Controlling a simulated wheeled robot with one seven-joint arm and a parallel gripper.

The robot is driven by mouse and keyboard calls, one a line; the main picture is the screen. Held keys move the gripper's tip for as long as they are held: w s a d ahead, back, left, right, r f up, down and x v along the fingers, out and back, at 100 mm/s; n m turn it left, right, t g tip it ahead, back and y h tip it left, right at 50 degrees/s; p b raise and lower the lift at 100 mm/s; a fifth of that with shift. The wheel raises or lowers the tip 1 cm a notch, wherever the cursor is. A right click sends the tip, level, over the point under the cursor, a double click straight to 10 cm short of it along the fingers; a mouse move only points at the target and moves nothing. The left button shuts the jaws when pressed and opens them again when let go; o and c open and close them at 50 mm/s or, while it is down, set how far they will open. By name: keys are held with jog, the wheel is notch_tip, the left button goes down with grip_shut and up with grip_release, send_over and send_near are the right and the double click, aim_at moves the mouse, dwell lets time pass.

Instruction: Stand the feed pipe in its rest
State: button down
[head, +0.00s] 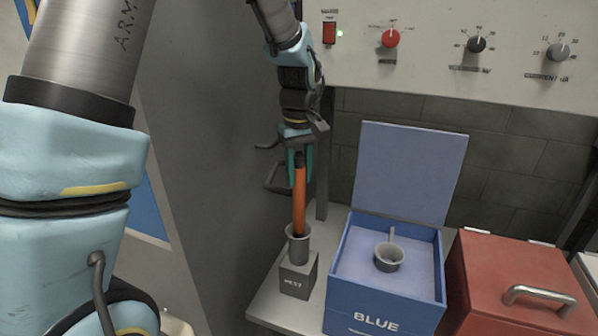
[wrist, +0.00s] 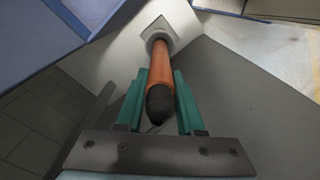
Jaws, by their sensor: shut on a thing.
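The feed pipe (head: 299,208) is an orange rod with a dark top end. It stands about upright, its lower end inside the grey cup of the rest (head: 298,272), a grey block labelled REST. My gripper (head: 299,172) is shut on the upper part of the pipe, above the rest. In the wrist view the green fingers (wrist: 160,100) lie on either side of the pipe (wrist: 161,68), which runs down to the rest's opening (wrist: 160,40). The pipe's bottom is hidden inside the cup, so I cannot tell whether it touches the floor of it.
An open blue box (head: 378,316) labelled BLUE stands right of the rest, with a grey cup (head: 389,257) inside and its lid raised. A closed red box (head: 512,285) with a handle is further right. A grey wall panel (head: 215,150) stands close on the left. A control panel (head: 450,50) hangs above.

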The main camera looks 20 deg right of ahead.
aim_at(299, 209)
jog(key=shift+f+b, duration=1)
jog(key=shift+f, duration=0.95)
jog(key=shift+f+b, duration=1.75)
jog(key=shift+f, duration=1.45)
jog(key=shift+c, duration=2.2)
grip_release()
notch_tip(299, 209, up, 11)
jog(key=shift+f+b, duration=0.1)
jog(key=shift+b, duration=0.25)
